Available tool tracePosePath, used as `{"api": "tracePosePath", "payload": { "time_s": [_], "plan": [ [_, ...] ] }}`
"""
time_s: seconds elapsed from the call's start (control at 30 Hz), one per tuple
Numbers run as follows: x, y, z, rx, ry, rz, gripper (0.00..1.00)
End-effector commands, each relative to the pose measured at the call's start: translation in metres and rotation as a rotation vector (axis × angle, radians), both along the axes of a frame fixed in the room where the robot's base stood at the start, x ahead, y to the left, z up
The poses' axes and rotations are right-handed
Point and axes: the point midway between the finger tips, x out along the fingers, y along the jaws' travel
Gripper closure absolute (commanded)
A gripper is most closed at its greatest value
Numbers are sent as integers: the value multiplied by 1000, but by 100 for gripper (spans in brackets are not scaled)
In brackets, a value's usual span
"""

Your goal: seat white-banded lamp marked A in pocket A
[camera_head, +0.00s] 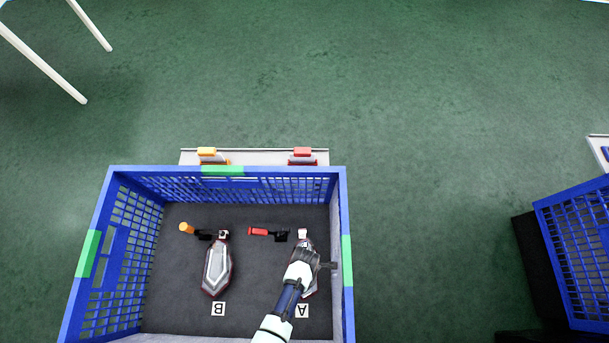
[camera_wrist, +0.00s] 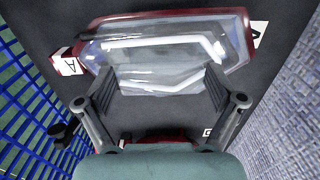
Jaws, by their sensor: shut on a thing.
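The white-banded lamp (camera_head: 313,286) lies in the right part of the blue crate, partly covered by my arm and gripper. In the wrist view the lamp (camera_wrist: 200,28) is a clear-and-red shell with a white band across it. My gripper (camera_head: 311,263) is over the lamp. In the wrist view my gripper (camera_wrist: 162,80) has a finger on each side of the lamp's near part and is shut on it. A floor label A (camera_head: 302,311) lies just below the lamp. The pocket itself cannot be made out.
The blue crate (camera_head: 347,300) has a dark floor. A second lamp (camera_head: 217,265) lies at left above label B (camera_head: 218,309). A red-ended piece (camera_head: 258,231) and an orange-ended piece (camera_head: 187,228) lie near the far wall. The crate's right wall is close to my gripper.

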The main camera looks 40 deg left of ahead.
Motion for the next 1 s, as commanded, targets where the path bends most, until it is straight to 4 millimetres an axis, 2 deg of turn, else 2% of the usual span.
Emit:
{"api": "tracePosePath", "payload": {
  "time_s": [0.37, 1.0],
  "plan": [
    [1, 0, -1, 0, -1, 0, 76],
    [1, 0, -23, 1, -1, 0, 76]
  ]
}}
